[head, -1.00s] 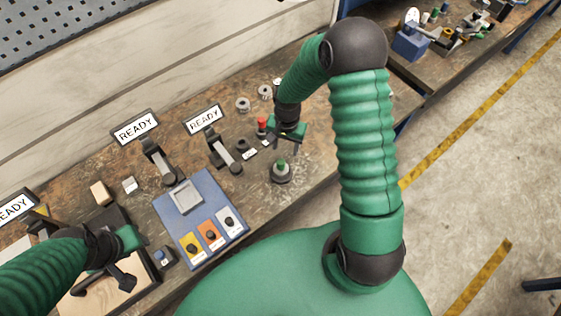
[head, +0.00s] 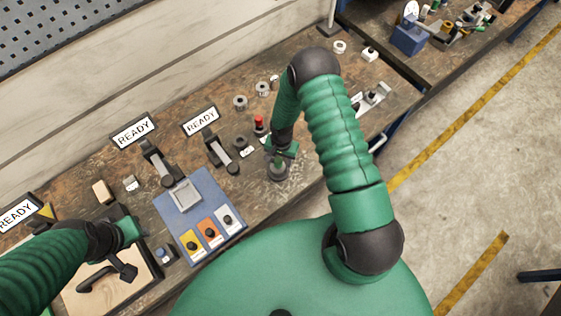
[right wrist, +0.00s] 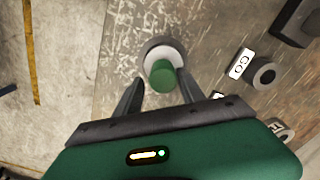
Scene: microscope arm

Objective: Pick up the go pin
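The go pin (right wrist: 162,76) shows a green end and stands in a round grey holder (right wrist: 152,48) on the bench. My right gripper (right wrist: 160,92) is open, with one dark finger on each side of the green end. In the head view the right gripper (head: 279,158) is over the holder (head: 279,172) and hides most of the pin. I cannot tell whether the fingers touch it. A GO label (right wrist: 240,63) lies beside a dark ring (right wrist: 265,73). My left gripper (head: 128,232) is over a wooden board at the lower left; its fingers are unclear.
A red-topped pin (head: 259,124) stands behind the right gripper. A blue panel (head: 175,208) with coloured button plates lies to its left. READY signs (head: 201,121) and metal rings (head: 240,102) are farther back. The bench's front edge is close to the holder.

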